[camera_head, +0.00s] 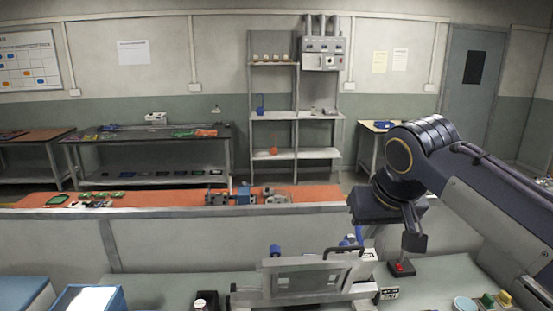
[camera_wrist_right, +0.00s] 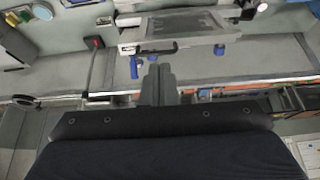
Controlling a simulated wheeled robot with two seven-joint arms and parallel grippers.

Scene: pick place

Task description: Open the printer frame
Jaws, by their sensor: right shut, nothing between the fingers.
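The printer frame (camera_head: 268,282) is a grey rectangular frame with a paler panel, at the bottom middle of the head view, on the near bench. A black handle (camera_head: 347,251) sits at its upper right, with blue knobs beside it. My right gripper (camera_head: 414,243) hangs to the right of the frame, apart from it, with its fingers shut and empty. In the right wrist view, the shut fingers (camera_wrist_right: 158,84) point toward the frame (camera_wrist_right: 185,26) and its black handle (camera_wrist_right: 152,50), with no clear contact. My left gripper is not in view.
A red button box (camera_head: 402,268) stands on the bench below my right gripper. Blue bins (camera_head: 90,298) stand at lower left. Small yellow and green blocks (camera_head: 488,300) lie at lower right. A low grey partition (camera_head: 180,238) runs behind the bench.

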